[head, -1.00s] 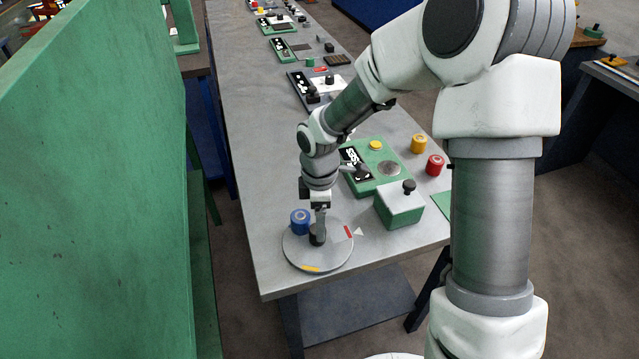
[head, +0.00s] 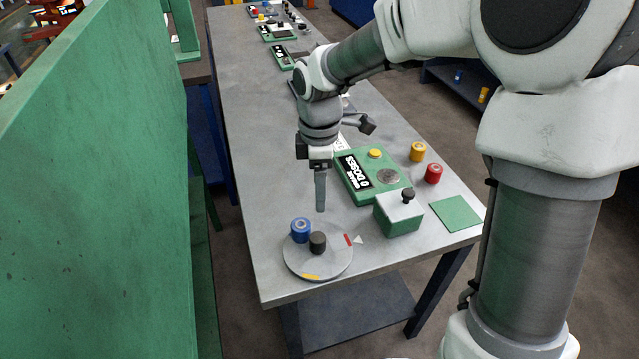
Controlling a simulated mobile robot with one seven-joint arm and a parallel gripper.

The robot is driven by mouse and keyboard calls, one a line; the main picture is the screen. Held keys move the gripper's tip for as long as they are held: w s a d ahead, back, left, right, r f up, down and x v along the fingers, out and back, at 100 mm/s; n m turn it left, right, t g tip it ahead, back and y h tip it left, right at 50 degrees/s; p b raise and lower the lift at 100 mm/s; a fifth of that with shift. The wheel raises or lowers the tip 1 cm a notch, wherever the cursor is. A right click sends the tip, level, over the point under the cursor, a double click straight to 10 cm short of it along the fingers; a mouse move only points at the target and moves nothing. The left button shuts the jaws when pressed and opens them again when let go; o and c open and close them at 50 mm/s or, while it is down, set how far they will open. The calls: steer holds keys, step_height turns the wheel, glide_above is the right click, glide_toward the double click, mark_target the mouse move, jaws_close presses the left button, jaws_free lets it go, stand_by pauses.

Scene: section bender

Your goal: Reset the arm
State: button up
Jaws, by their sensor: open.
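My gripper (head: 320,208) points down above the far side of a round grey dial plate (head: 318,270) on the table. It is open and empty, with its fingers overlapping in this view. A black knob (head: 317,242) stands in the middle of the plate, apart from the fingers. A blue cylinder (head: 300,230) stands on the plate, left of the knob. A white triangle (head: 358,239) lies on the table just right of the plate.
A green device (head: 350,185) with a display and yellow button stands right of my gripper, with a green box (head: 399,224) in front. Yellow (head: 418,151) and red (head: 433,173) cylinders and a green square (head: 456,213) lie further right. A green panel (head: 90,190) rises on the left.

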steer(key=s+d+r+m+t, duration=0.2)
steer(key=s+d+r+m, duration=0.4)
steer(key=s+m, duration=0.3)
steer(key=s+d+r+m+t, duration=0.3)
steer(key=s+d+r+m, duration=0.3)
steer(key=s+m, duration=0.3)
steer(key=shift+s+d+r+t, duration=0.15)
steer(key=shift+s+r+t, duration=0.15)
steer(key=shift+s+r, duration=0.1)
